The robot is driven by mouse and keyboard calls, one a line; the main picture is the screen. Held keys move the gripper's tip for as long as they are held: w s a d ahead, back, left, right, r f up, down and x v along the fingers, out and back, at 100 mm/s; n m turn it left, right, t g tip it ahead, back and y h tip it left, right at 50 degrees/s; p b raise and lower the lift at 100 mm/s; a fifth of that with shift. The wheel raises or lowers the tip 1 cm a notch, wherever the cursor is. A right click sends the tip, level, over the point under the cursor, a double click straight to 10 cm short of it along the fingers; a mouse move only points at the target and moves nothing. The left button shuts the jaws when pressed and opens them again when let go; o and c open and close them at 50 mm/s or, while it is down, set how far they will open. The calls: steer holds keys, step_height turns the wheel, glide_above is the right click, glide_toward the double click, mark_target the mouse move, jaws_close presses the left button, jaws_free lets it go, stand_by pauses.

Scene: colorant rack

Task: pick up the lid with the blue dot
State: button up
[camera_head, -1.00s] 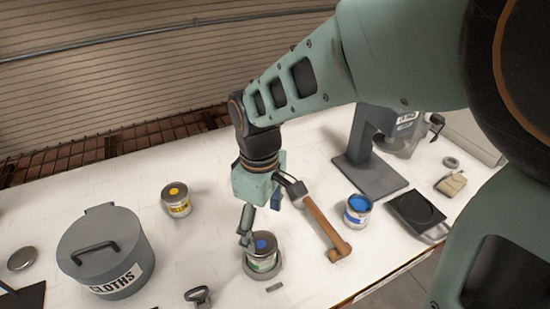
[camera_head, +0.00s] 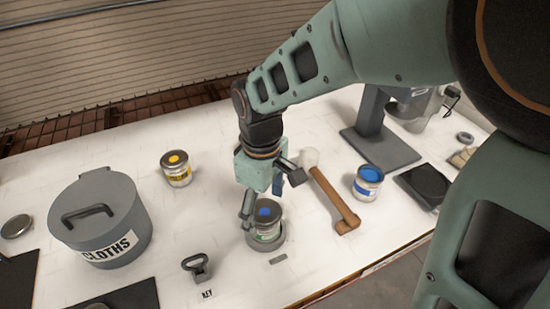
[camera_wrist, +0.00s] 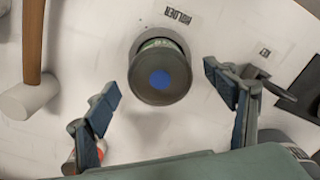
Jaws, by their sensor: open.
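The lid with the blue dot (camera_head: 268,214) is a dark round lid on a small can (camera_head: 268,232) with a green-and-white label. The can stands upright in a round grey holder (camera_head: 252,241) on the white bench. My gripper (camera_head: 263,198) is open and points down at the lid, its fingers partly in front of the can. In the wrist view the lid (camera_wrist: 160,93) lies between and slightly beyond my two open fingertips (camera_wrist: 163,86), with gaps on both sides. I cannot tell the exact height of the fingertips above the lid.
A mallet (camera_head: 335,197) lies just right of the can.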

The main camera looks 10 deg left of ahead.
steer(key=c, duration=0.9)
steer(key=shift+o, duration=0.2)
steer(key=shift+r, duration=0.15)
